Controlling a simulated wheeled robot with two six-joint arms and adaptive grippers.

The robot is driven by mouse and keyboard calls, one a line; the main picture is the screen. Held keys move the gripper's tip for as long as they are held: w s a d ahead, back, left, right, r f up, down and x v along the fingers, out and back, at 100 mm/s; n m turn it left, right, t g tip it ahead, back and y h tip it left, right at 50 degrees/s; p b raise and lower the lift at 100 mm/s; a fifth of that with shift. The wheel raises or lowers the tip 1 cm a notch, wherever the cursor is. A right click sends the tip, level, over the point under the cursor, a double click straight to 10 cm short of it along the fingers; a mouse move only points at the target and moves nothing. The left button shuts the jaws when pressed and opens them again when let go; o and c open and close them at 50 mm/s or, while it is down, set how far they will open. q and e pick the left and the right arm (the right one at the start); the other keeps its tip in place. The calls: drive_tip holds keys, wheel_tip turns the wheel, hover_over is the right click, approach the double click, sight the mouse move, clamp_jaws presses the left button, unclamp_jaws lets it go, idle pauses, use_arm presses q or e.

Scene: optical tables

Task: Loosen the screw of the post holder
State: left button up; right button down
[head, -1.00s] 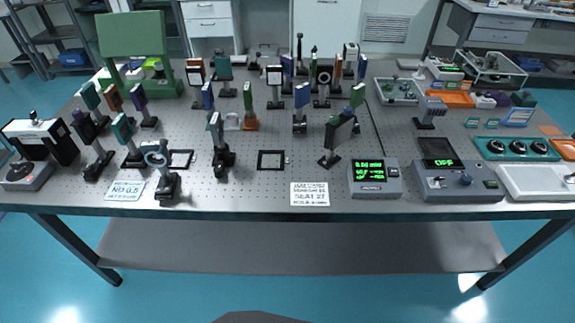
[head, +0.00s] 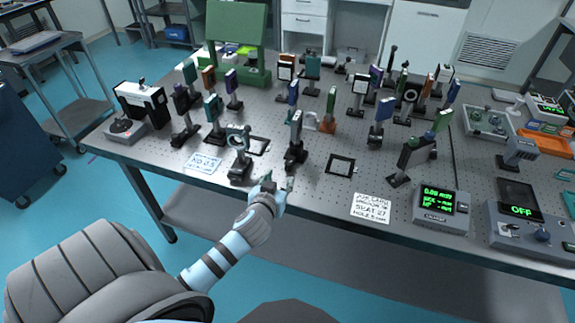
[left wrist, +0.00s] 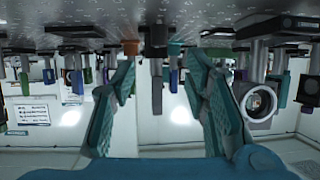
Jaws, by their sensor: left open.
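My left gripper (head: 270,184) is over the table's front edge, open and empty; its two teal fingers (left wrist: 162,85) spread apart in the left wrist view, which is upside down. Just right of it in the head view stands a black post holder (head: 296,154) with an upright mount. Left of it stands a ring-shaped mount (head: 239,136) on a black holder. In the left wrist view a dark post holder (left wrist: 156,45) shows between the fingers, apart from them, and a ring mount (left wrist: 259,101) is at right. I cannot make out which screw is meant. My right gripper is out of view.
The perforated optical table (head: 330,195) carries several more post-mounted optics behind. A black square frame (head: 341,166), a paper note (head: 371,207) and a meter with green digits (head: 441,204) lie to the right. A blue-edged label (head: 203,163) lies left.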

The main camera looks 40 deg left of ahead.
sight(287, 167)
use_arm(q)
drive_tip(key=b+x, duration=0.2)
drive_tip(key=x, duration=0.9)
drive_tip(key=shift+w+f, duration=0.1)
drive_tip(key=shift+f, duration=0.2)
clamp_jaws()
drive_tip(key=p, duration=0.1)
drive_tip(key=m+h+p, duration=0.1)
drive_tip(key=shift+r+h+p, duration=0.25)
drive_tip(key=shift+h+p, duration=0.05)
drive_tip(key=shift+p, duration=0.05)
drive_tip(key=shift+a+f+m, duration=0.1)
drive_tip(key=shift+f+m, duration=0.05)
drive_tip(key=shift+m, duration=0.15)
drive_tip(key=shift+t, duration=0.3)
unclamp_jaws()
